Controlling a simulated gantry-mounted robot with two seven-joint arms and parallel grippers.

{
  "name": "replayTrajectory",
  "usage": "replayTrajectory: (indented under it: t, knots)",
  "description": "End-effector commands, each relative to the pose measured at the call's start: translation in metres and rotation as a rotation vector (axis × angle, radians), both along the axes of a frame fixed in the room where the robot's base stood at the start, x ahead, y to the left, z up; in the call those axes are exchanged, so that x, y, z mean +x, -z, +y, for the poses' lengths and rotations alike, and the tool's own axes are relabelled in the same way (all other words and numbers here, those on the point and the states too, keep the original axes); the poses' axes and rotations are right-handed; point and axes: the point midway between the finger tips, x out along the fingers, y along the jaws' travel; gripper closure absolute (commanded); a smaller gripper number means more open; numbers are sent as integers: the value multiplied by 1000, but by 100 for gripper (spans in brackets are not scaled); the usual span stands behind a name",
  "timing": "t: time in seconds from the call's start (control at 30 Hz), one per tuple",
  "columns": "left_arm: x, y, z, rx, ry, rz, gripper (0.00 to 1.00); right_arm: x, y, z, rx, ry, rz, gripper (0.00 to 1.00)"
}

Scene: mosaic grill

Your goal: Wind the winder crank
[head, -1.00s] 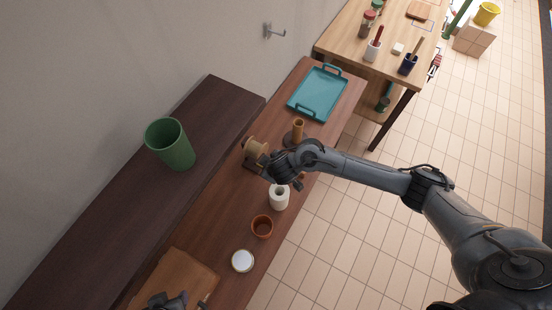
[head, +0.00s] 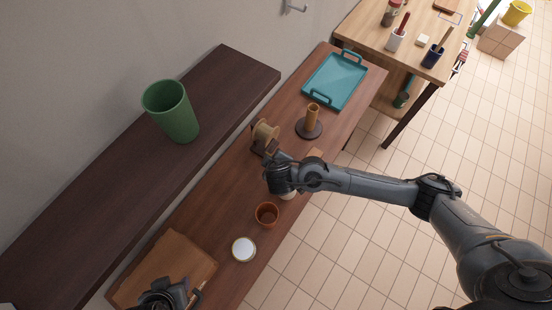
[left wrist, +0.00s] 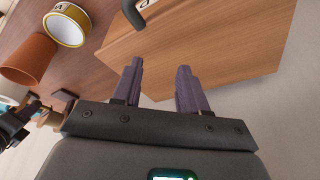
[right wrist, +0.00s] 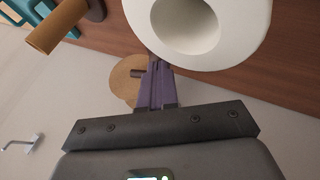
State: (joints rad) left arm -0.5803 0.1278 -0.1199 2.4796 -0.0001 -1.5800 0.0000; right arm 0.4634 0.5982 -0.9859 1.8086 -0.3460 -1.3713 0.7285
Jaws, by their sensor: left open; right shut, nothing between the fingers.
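The winder, a tan spool on a dark stand (head: 264,133), stands on the brown bench against the wall side. In the right wrist view its tan disc (right wrist: 126,80) shows behind my fingers, with a small dark peg that may be the crank handle (right wrist: 137,73). My right gripper (head: 274,160) is just in front of the winder, shut and empty; its purple fingers (right wrist: 157,65) partly overlap the disc, and contact cannot be told. My left gripper (head: 172,290) is open and empty above the wooden board; its fingers also show in the left wrist view (left wrist: 160,75).
A white pot (right wrist: 225,45) is close to my right fingers and mostly hidden in the head view. A brown post on a round base (head: 311,117) and a teal tray (head: 312,97) stand beyond. A terracotta cup (head: 267,214), white-topped tin (head: 244,249) and wooden board (head: 190,262) are nearer.

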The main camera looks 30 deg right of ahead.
Motion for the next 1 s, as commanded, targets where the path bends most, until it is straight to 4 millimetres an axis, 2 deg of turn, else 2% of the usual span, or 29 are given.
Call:
replayTrajectory:
  t: [0.67,0.87,1.0]
  knots:
    - [0,1,-3,-14,-9,-1,57,0,2,1,0,0,0,100]
    - [0,-11,-3,-12,-8,0,57,-1,-11,2,1,-2,0,100]
    - [0,-28,-2,-8,-6,-1,57,-3,-30,3,0,-5,0,100]
